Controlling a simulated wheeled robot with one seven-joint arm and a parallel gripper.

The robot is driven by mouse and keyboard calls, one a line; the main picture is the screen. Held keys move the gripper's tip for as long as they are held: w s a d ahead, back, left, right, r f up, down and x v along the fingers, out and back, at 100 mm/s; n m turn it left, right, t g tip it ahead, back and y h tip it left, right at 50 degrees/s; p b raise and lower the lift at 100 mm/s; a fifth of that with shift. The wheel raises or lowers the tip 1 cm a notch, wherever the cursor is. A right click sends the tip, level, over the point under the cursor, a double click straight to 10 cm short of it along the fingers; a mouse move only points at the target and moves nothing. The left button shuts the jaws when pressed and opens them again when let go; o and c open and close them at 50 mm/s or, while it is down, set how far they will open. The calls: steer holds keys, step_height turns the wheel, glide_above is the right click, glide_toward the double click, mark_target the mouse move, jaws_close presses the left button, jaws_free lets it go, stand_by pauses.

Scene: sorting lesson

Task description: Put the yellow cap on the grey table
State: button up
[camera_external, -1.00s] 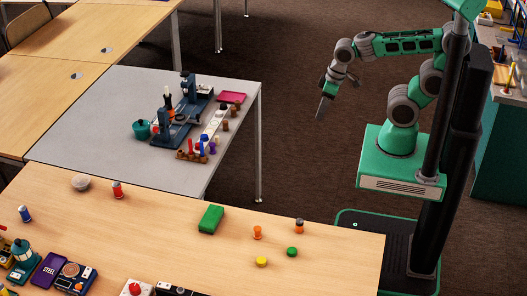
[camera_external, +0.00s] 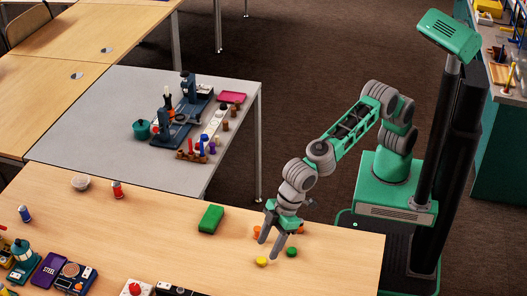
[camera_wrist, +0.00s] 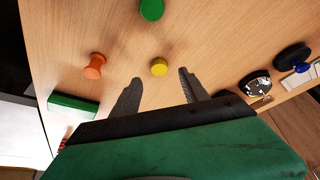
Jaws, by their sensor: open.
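The yellow cap (camera_external: 261,261) lies on the wooden table near its front right part. In the wrist view the yellow cap (camera_wrist: 159,67) is just beyond and between my fingertips, untouched. My gripper (camera_external: 270,248) points down over the wooden table, right above and beside the cap, with its fingers apart and empty. It also shows in the wrist view (camera_wrist: 159,77). The grey table (camera_external: 90,120) stands behind the wooden table, to the left of my arm.
A green cap (camera_external: 291,252) lies right of the yellow one. An orange peg (camera_wrist: 95,66) stands close by. A green block (camera_external: 211,219) lies to the left. The grey table holds a blue stand (camera_external: 178,130), a teal pot (camera_external: 142,130) and a pink tray (camera_external: 231,97); its left part is bare.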

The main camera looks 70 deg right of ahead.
mark_target(262, 260)
steer(key=x, duration=0.5)
steer(key=shift+s+d, duration=0.1)
jaws_close()
stand_by(0.3)
